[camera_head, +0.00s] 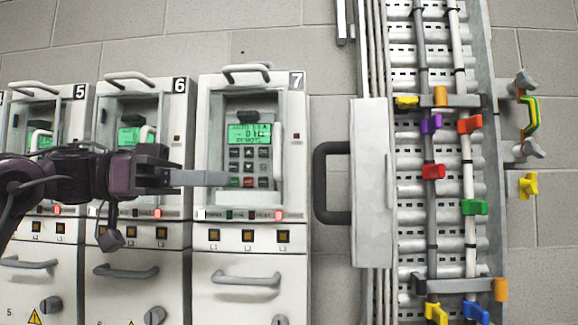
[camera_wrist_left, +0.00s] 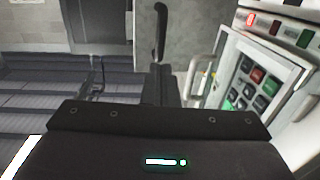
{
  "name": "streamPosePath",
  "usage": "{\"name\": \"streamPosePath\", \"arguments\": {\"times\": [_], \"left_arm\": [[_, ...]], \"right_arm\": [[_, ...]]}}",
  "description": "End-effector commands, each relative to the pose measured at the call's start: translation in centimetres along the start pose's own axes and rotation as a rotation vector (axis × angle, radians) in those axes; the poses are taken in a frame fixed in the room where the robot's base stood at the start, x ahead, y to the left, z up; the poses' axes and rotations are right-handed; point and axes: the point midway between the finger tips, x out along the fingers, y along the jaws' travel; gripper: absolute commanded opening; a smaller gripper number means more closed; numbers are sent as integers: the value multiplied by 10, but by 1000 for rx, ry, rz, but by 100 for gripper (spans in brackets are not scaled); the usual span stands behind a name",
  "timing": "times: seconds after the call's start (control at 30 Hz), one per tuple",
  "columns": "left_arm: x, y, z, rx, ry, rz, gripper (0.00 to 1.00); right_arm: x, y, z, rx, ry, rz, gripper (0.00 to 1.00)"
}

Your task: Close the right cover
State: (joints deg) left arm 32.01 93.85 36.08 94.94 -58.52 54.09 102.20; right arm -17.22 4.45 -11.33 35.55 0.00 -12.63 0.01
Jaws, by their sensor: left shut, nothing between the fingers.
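Cabinet 7 is the rightmost drive cabinet. Its framed cover (camera_head: 213,115) surrounds a green display and keypad, with an upright white handle (camera_head: 277,150) at its right side. The cover frame (camera_wrist_left: 272,52) also shows at the right of the left wrist view, with a pale handle (camera_wrist_left: 199,80) at its edge. I cannot tell how far the cover stands open. My left gripper (camera_head: 225,178) is shut and empty. My right gripper is out of view.
Cabinets 6 (camera_head: 180,115) and 5 (camera_head: 80,125) stand to the left, partly behind my left arm. Right of cabinet 7, a white box (camera_head: 372,185) with a dark handle (camera_head: 325,183) sticks out beside a cable rack (camera_head: 405,215). Bare wall lies between cabinet and box.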

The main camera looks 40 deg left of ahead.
Motion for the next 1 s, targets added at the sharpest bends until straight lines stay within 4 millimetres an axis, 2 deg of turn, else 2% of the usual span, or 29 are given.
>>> {"name": "streamPosePath", "arguments": {"times": [0.03,0.3,0.5,0.7,1.0], "left_arm": [[12,1,-3,-2,-2,5,0],[69,0,-3,-3,-4,3,0],[97,0,-2,-2,-3,2,0],[107,0,0,-1,0,2,0],[107,0,0,0,0,1,0]], "right_arm": [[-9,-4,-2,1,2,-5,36],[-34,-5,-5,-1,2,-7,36],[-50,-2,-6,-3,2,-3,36],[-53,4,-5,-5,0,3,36],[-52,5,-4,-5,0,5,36]]}}
